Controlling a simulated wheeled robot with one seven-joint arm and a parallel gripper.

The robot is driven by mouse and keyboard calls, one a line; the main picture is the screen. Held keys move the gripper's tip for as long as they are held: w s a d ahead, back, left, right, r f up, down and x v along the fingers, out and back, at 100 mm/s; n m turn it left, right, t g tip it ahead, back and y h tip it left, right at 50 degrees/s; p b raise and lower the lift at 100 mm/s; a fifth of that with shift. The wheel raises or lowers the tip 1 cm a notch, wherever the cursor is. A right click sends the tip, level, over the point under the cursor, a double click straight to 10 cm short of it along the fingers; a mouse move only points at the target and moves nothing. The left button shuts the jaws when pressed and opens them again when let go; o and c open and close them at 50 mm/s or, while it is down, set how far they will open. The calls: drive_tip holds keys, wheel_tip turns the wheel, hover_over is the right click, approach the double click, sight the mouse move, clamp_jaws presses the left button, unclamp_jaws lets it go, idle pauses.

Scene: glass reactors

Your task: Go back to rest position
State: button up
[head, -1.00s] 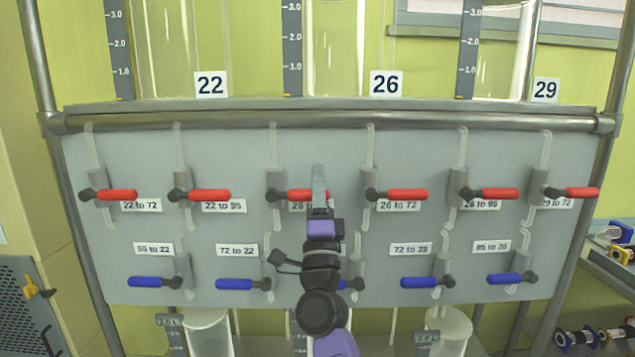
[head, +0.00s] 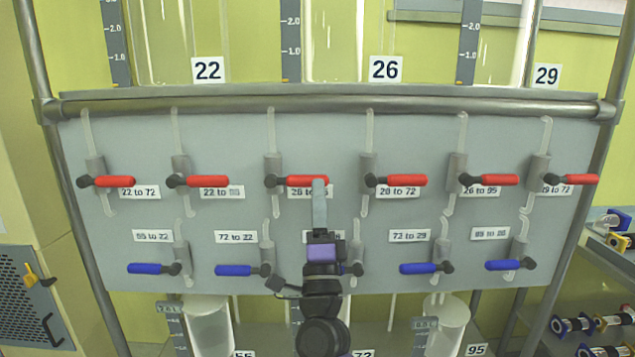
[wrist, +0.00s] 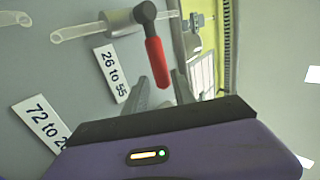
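My gripper (head: 319,184) is in front of the panel's middle, its fingertips overlapping the right end of the third red valve handle (head: 297,181) in the head view. In the wrist view my gripper (wrist: 158,94) has two grey fingers standing apart, and the red handle (wrist: 156,62) shows between them, its end near the fingertips. Nothing is visibly held; I cannot tell whether a finger touches the handle. The label (wrist: 111,73) beside that handle reads 26 to 55 or 95. My arm hides the middle blue handle in the lower row.
The grey panel (head: 230,140) carries a row of red handles and a row of blue handles, all lying roughly level. Glass vessels labelled 22 (head: 208,70), 26 (head: 385,68) and 29 (head: 547,75) stand above. Metal posts flank the panel; a shelf (head: 600,262) with parts is at right.

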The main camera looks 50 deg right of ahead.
drive_tip(key=shift+s+a+f, duration=0.35)
drive_tip(key=shift+f, duration=0.1)
idle(0.3)
drive_tip(key=s+a+f+n+t+y, duration=0.1)
drive_tip(key=s+a+f+n+y, duration=0.85)
drive_tip(key=a+f+n, duration=0.2)
drive_tip(key=s+a+f+n+t+y, duration=0.1)
drive_tip(key=s+a+f+n+y, duration=0.9)
drive_tip(key=f, duration=0.3)
drive_tip(key=s+a+f+n+g+y, duration=0.1)
drive_tip(key=s+a+f+n+g, duration=0.15)
drive_tip(key=s, duration=0.35)
drive_tip(key=s+a+f+n+g, duration=0.1)
drive_tip(key=s+a+n+g, duration=0.1)
drive_tip(key=s+a+n, duration=0.3)
wheel_tip(320, 180, up, 13)
drive_tip(key=d+m+p, duration=0.1)
drive_tip(key=p, duration=1.2)
drive_tip(key=shift+s+d, duration=0.4)
drive_tip(key=shift+s, duration=0.05)
drive_tip(key=shift+r, duration=0.1)
